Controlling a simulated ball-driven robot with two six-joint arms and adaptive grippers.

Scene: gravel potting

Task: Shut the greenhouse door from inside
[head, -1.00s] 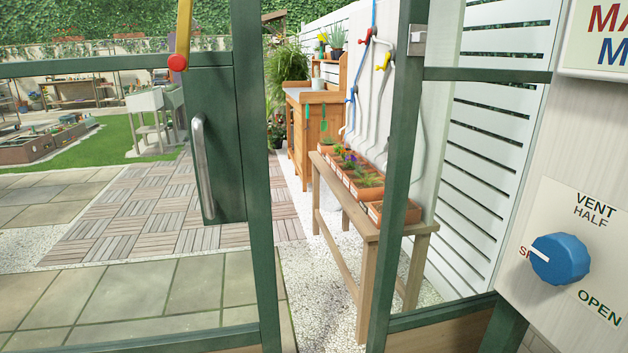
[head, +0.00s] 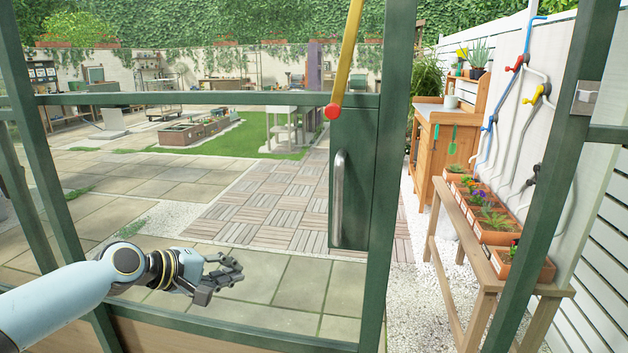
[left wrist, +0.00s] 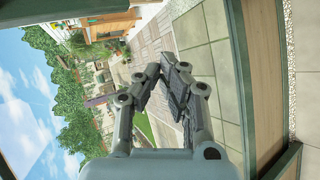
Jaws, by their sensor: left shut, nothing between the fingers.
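The greenhouse door (head: 398,150) is a green framed panel with glass, and a gap to its right shows the gravel and bench outside. A vertical metal handle (head: 338,200) sits on its green lock plate (head: 358,150). A yellow lever with a red tip (head: 333,111) hangs above the plate. My left gripper (head: 238,270) is at the lower left of the head view, left of the handle and well apart from it. In the left wrist view its fingers (left wrist: 178,75) are shut and empty. My right gripper is not in view.
The green door post (head: 545,170) with a metal catch (head: 588,97) stands at the right. A wooden bench (head: 480,250) with planters stands outside beyond the gap. A low green rail (head: 240,335) runs below my left arm.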

